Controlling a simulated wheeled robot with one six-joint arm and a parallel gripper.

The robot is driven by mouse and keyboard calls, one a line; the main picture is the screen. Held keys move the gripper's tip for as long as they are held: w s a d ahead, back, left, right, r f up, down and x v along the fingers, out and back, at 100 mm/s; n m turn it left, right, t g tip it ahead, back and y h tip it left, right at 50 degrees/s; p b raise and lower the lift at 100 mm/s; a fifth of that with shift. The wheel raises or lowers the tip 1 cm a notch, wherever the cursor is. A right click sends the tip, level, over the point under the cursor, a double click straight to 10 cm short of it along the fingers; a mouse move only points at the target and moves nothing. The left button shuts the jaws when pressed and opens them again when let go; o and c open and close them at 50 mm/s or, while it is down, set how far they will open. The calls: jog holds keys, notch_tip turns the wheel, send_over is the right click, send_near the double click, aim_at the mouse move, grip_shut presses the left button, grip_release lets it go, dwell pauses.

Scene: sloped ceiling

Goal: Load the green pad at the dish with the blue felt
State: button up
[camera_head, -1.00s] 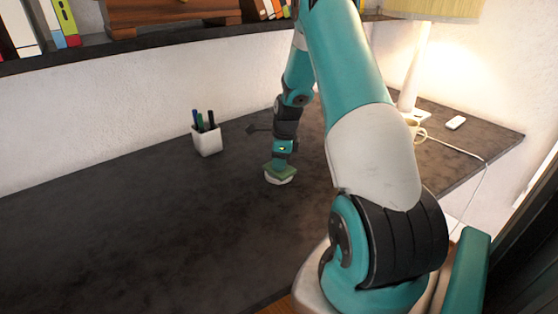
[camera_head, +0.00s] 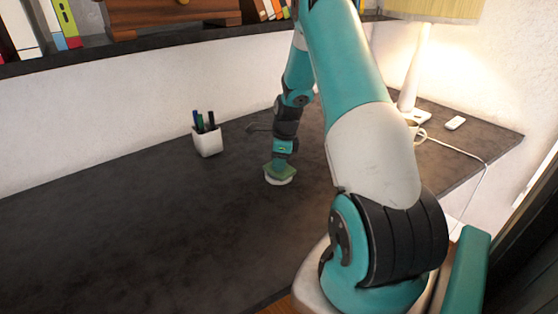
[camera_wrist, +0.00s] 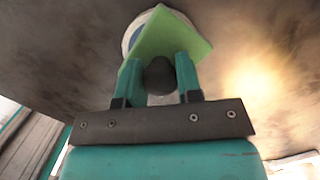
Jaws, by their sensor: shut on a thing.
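My gripper (camera_head: 281,161) points down over the desk. In the wrist view its two teal fingers (camera_wrist: 159,75) are shut on the dark round knob of the green pad (camera_wrist: 168,40). The pad is a flat green square and also shows in the head view (camera_head: 270,169). Behind it in the wrist view is a round white dish (camera_wrist: 129,34) with a strip of blue felt (camera_wrist: 136,38) showing inside. The pad covers most of the dish. In the head view the white dish (camera_head: 281,182) sits on the desk under the pad. I cannot tell whether they touch.
A white pen cup (camera_head: 207,142) stands on the dark desk (camera_head: 130,215) left of my gripper. A lamp (camera_head: 415,70), a mug (camera_head: 417,131) and a small white object (camera_head: 455,123) are at the right. The left desk area is clear.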

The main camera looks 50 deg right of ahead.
jog(key=shift+r+p, duration=2.6)
jog(key=shift+r, duration=0.75)
